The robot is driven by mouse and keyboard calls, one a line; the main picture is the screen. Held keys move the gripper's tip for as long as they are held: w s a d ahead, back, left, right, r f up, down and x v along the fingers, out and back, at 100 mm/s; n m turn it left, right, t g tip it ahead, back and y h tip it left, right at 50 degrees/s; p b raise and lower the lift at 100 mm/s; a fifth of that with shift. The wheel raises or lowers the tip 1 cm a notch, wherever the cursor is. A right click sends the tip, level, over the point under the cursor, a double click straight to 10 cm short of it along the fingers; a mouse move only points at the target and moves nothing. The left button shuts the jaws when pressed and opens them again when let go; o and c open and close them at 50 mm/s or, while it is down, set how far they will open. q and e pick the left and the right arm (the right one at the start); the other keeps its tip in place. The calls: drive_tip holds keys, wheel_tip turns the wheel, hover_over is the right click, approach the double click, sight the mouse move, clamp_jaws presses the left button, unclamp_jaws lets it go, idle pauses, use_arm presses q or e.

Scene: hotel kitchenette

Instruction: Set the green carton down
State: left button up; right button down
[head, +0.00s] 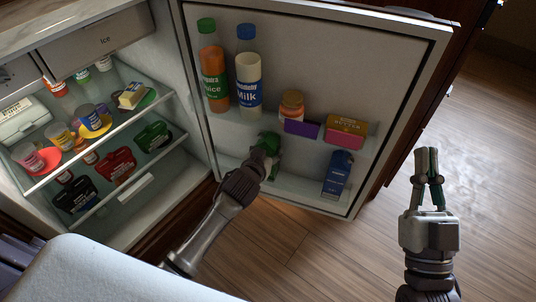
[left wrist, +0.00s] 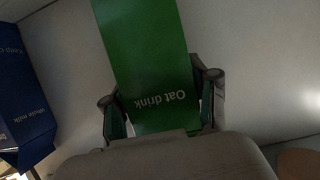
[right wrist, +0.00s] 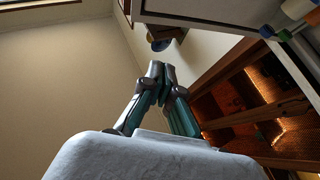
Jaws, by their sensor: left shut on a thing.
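The green carton (left wrist: 145,55), printed "Oat drink", fills the middle of the left wrist view. My left gripper (left wrist: 160,108) is shut on it, with one finger on each side. In the head view the green carton (head: 271,142) is mostly hidden behind my left gripper (head: 264,152), at the lower shelf of the open fridge door (head: 300,165). I cannot tell whether its base touches that shelf. My right gripper (head: 427,165) is over the wooden floor, away from the fridge, with its fingertips together and nothing visible between them. It also shows in the right wrist view (right wrist: 160,72).
A blue carton (head: 338,173) stands on the lower door shelf, right of the green one. The upper door shelf holds a juice bottle (head: 213,75), a milk bottle (head: 248,80), a jar (head: 291,104), a purple box (head: 301,128) and a butter box (head: 346,130).

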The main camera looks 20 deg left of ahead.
use_arm(q)
drive_tip(key=shift+f, duration=0.3)
use_arm(e)
drive_tip(key=shift+s+r+t, duration=0.6)
drive_tip(key=shift+r+t, duration=0.1)
drive_tip(key=shift+r, duration=0.2)
use_arm(q)
drive_tip(key=o, duration=1.5)
drive_tip(key=shift+f, duration=0.15)
use_arm(e)
drive_tip(key=shift+s+r, duration=0.1)
